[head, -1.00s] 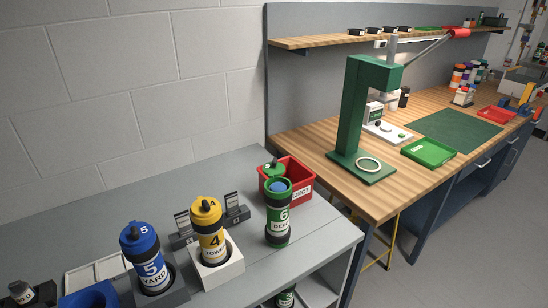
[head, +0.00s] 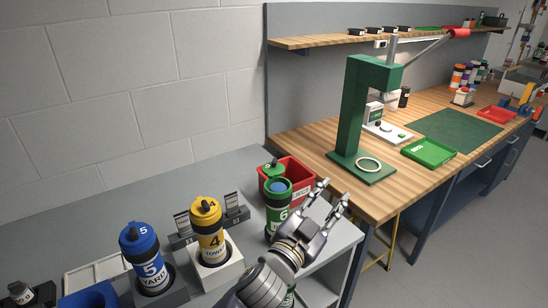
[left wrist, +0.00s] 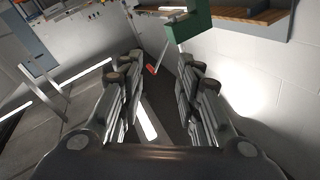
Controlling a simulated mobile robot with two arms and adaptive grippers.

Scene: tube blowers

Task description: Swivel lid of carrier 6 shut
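Carrier 6 (head: 277,204) is a green and black tube standing upright on the grey bench. Its green lid (head: 272,169) is swung out to the back left, and a blue inside (head: 279,186) shows at the open top. My left gripper (head: 333,194) is to the right of the carrier, apart in the picture, with its fingers spread and nothing between them. My left forearm and wrist hide the carrier's lower right part. In the left wrist view the gripper (left wrist: 157,78) is open and empty, and the carrier does not show there. My right gripper is not in view.
A red bin (head: 300,172) stands close behind the carrier. The yellow carrier 4 (head: 207,228) and the blue carrier 5 (head: 145,256) stand in holders to the left. A green press (head: 350,115) stands on the wooden bench (head: 310,141) at right.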

